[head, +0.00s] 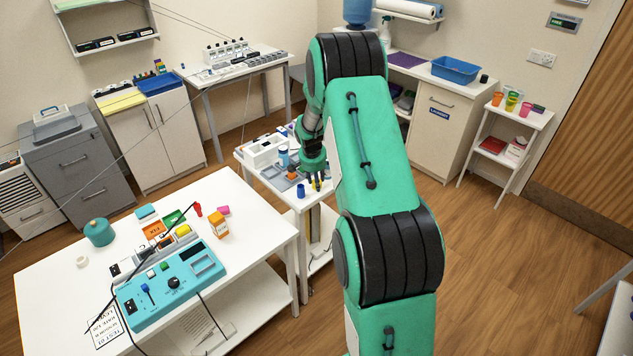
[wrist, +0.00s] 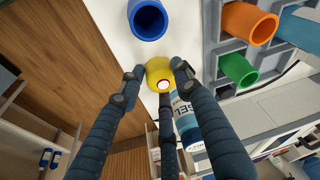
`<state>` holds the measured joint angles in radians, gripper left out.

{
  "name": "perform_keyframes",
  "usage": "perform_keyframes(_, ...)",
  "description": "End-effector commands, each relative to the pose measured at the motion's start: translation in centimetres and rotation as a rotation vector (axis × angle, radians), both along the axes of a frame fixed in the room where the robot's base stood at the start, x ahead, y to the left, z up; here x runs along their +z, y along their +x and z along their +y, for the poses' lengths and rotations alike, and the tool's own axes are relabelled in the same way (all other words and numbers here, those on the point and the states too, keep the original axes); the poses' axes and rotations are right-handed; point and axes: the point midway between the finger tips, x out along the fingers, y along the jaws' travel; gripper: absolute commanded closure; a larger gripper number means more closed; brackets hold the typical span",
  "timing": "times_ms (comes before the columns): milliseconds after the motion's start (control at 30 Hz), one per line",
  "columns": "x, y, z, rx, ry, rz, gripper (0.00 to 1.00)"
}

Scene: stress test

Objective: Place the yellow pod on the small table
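The yellow pod (wrist: 158,74) is a short yellow cylinder with a pale, red-rimmed disc facing the wrist camera. My gripper (wrist: 160,80) has its dark fingers closed in around the pod, with the tips against its sides. In the head view my gripper (head: 315,184) is low over the front edge of the middle white table (head: 262,182), with a little yellow showing between the fingers. Whether the pod touches that tabletop is unclear. A small white table (head: 522,115) with a lower shelf stands at the right by the wall.
A blue cup (wrist: 148,18) stands close to the pod. A grey rack (wrist: 235,55) holds orange and green cups, and a labelled blue bottle (wrist: 185,120) is near the fingers. Colored cups (head: 511,102) take up part of the right table's top. Open floor (head: 500,240) lies at right.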

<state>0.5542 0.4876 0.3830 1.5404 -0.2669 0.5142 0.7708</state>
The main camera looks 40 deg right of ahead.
Motion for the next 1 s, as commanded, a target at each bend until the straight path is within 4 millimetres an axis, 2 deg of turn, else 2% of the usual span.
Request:
perform_keyframes(33, 0.0, 0.0, 0.0, 0.000, 0.000, 0.000, 0.56)
perform_keyframes(67, 0.0, 0.0, 0.0, 0.000, 0.000, 0.000, 0.50)
perform_keyframes(100, 0.0, 0.0, 0.0, 0.000, 0.000, 0.000, 0.48)
perform_keyframes(567, 0.6, 0.0, 0.0, 0.000, -0.001, 0.000, 0.48)
perform_keyframes(767, 2.6, -0.2, 0.5, 0.000, -0.001, -0.002, 0.48)
perform_keyframes(1000, 6.4, -0.8, 1.4, 0.000, -0.001, -0.002, 0.48)
